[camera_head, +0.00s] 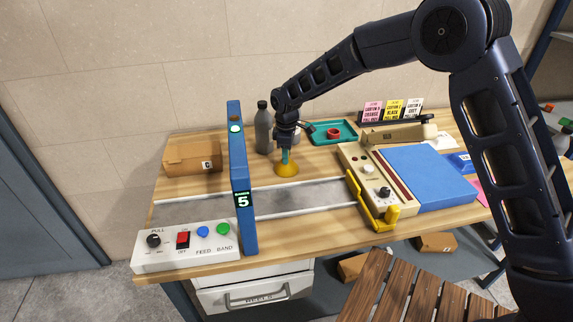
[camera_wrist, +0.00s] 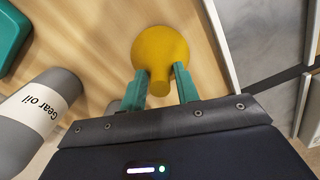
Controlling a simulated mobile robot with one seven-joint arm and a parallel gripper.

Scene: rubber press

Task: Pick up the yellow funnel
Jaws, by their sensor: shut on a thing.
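The yellow funnel (camera_head: 286,169) stands on the wooden table behind the grey belt strip, wide end down and narrow stem up. In the wrist view the funnel (camera_wrist: 160,50) is at the top centre, its stem pointing toward me. My gripper (camera_head: 285,155) comes down on it from above. In the wrist view the green fingers of my gripper (camera_wrist: 160,88) stand on both sides of the stem, shut on it. The funnel's wide base appears to rest on the table.
A grey gear oil bottle (camera_wrist: 38,115) stands close to my gripper. A teal tray (camera_head: 347,138) with a red ring lies behind to the right. A cardboard box (camera_head: 190,156) is at the left, beyond the tall blue post (camera_head: 240,180). A control panel (camera_head: 366,165) stands to the right.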

